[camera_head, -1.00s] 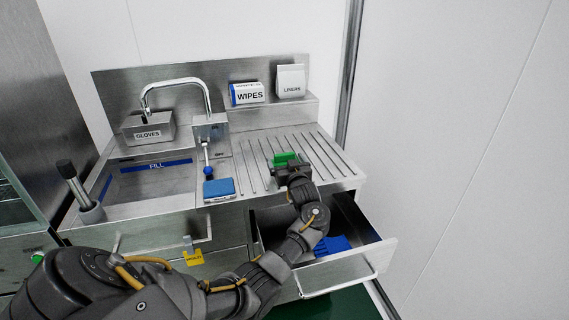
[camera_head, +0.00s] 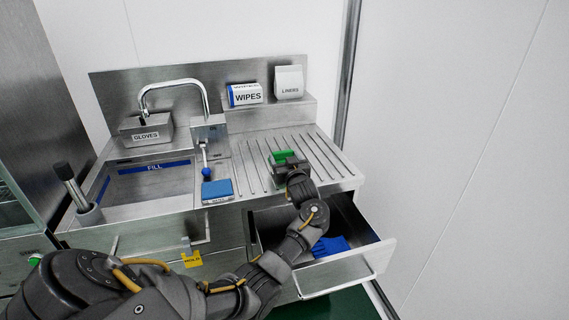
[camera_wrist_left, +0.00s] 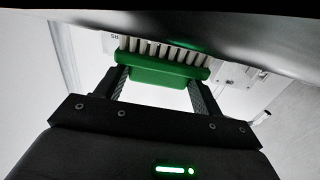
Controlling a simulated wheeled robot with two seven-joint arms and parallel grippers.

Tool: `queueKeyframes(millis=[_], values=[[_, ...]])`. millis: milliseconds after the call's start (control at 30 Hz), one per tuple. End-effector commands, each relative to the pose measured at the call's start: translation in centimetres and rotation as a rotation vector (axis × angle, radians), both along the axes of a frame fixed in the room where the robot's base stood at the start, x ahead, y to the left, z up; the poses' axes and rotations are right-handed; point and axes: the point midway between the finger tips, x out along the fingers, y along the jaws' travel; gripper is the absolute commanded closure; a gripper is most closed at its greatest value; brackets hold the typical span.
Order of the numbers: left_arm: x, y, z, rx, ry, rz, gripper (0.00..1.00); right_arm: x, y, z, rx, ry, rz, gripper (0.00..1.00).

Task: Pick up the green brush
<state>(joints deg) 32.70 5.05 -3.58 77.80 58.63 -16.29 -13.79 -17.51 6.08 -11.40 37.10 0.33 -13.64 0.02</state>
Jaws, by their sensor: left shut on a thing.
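The green brush (camera_head: 284,156) is at the ridged drainboard in the head view, at the end of my left arm. My left gripper (camera_head: 289,164) is shut on it. In the left wrist view the green brush (camera_wrist_left: 160,70) lies across between the two fingers of my left gripper (camera_wrist_left: 160,88), with its pale bristles pointing away from the palm. Whether the brush touches the drainboard is hard to tell. My right gripper is not in view.
A blue-and-white sponge block (camera_head: 217,190) lies left of the brush. An open drawer (camera_head: 345,265) holding a blue item (camera_head: 331,246) sits below my forearm. The sink (camera_head: 150,180) and faucet (camera_head: 176,84) are left. Wipes (camera_head: 246,95) and liners (camera_head: 289,82) stand on the back shelf.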

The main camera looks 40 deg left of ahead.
Motion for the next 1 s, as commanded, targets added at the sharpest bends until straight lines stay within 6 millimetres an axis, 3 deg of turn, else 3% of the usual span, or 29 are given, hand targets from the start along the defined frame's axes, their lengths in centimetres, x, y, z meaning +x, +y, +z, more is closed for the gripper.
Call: queueKeyframes(millis=[100,400,700,1000], values=[[0.0,-0.1,1.9,-0.001,-0.007,0.0,0.56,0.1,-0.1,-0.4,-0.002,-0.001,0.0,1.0],[-2.9,-5.0,8.2,-0.006,-0.008,-0.004,0.56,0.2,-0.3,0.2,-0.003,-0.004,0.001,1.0],[-6.2,-10.3,10.7,-0.003,-0.002,-0.002,0.56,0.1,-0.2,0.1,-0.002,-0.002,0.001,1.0],[-7.3,-12.0,11.6,0.001,0.001,0.0,0.56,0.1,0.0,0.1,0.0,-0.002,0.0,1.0]])
